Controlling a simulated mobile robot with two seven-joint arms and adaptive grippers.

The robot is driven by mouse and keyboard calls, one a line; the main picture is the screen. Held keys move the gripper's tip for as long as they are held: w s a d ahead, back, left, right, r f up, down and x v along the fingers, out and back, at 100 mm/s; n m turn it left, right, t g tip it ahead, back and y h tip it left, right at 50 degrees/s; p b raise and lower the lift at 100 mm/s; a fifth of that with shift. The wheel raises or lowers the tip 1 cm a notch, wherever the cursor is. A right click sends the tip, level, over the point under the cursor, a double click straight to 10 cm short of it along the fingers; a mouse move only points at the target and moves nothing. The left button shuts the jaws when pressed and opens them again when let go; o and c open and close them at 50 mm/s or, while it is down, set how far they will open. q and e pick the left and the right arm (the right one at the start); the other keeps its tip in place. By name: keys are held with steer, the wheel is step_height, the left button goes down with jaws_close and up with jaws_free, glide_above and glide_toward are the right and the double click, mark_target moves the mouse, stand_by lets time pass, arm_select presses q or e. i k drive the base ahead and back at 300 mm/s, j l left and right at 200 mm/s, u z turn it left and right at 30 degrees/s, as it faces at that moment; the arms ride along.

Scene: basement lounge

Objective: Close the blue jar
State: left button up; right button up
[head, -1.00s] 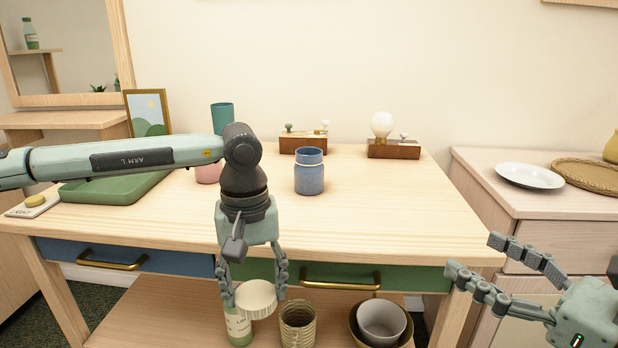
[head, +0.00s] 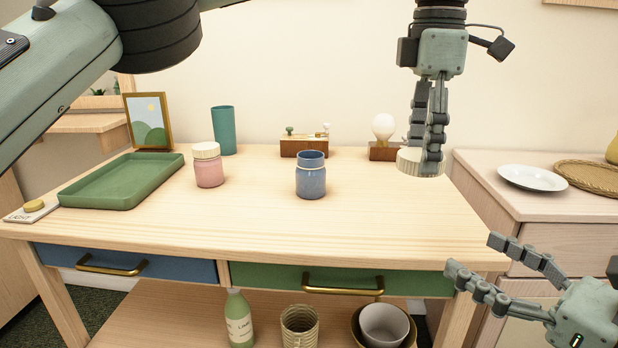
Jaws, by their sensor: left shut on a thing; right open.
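The blue jar (head: 311,180) stands upright and without a lid near the middle of the table. My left gripper (head: 428,160) is shut on a round cream ribbed lid (head: 412,165), held in the air to the right of the jar and higher in the picture. The fingers hide part of the lid. My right gripper (head: 500,275) is open and empty at the lower right, in front of the table's right corner.
A pink jar with a cream lid (head: 208,168), a green tray (head: 120,184), a teal cylinder (head: 223,130) and a picture frame (head: 148,122) are at the left. A wooden box (head: 303,147) and a bulb lamp (head: 383,128) stand at the back. The table's front middle is clear.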

mark_target(310, 170)
steer(key=i+j, duration=0.75)
steer(key=j, duration=0.1)
